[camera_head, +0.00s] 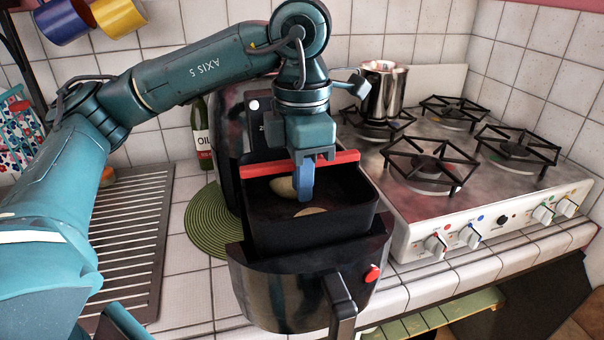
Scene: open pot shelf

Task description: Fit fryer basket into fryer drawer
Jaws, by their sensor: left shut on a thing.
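The black fryer basket (312,232) has a red bar (341,158) along its far top edge. Pale pieces of food (284,187) lie in it. My left gripper (304,186), with blue fingers, comes down from above at the middle of the red bar and is shut on the basket. The dark fryer drawer (280,296) is pulled out, with its handle toward me and a red button at its right. The basket is over the drawer, its walls standing well above the drawer rim. Its underside is hidden. My right gripper is not in view.
The fryer body (228,130) stands behind, beside a green round mat (208,222). An oil bottle (203,135) is to its left. A gas stove (470,190) with a metal pot (383,90) is close on the right. A ribbed drainboard (135,225) lies left.

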